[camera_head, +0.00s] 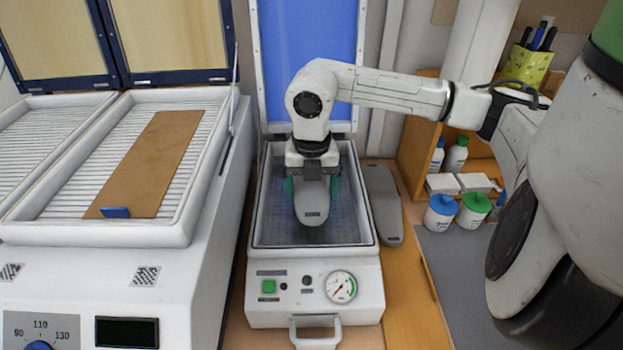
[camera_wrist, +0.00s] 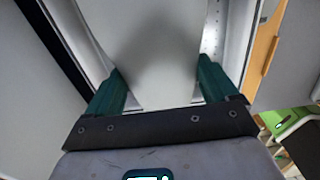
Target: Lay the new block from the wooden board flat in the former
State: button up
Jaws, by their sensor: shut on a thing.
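My gripper (camera_head: 312,188) is shut on a grey sole-shaped block (camera_head: 312,207), with one green finger on each side of it. The block is inside the outline of the former's tray, its rounded end towards the front. I cannot tell whether it touches the tray floor. In the wrist view the block (camera_wrist: 165,60) fills the space between the green fingers (camera_wrist: 162,92). The former (camera_head: 258,215) is a white box with a dark tray and a raised blue lid. A second grey block (camera_head: 382,205) lies on the wooden surface just right of the former.
A white heater (camera_head: 195,225) with a brown sheet (camera_head: 150,165) on its slatted bed stands at left, lids raised. A gauge (camera_head: 340,287) and front handle (camera_head: 315,332) are on the former. Jars (camera_head: 440,212) and a wooden shelf (camera_head: 410,150) stand at right.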

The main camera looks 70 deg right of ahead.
notch_tip(320, 180, down, 4)
jog(key=shift+r+b, duration=0.1)
jog(key=shift+b, duration=1.05)
jog(key=shift+f+b, duration=1.1)
jog(key=shift+b, duration=0.15)
jog(key=shift+f+b, duration=0.5)
jog(key=shift+b, duration=0.15)
jog(key=o, duration=1.2)
notch_tip(320, 180, up, 11)
jog(key=shift+f+b, duration=0.1)
jog(key=shift+b, duration=0.75)
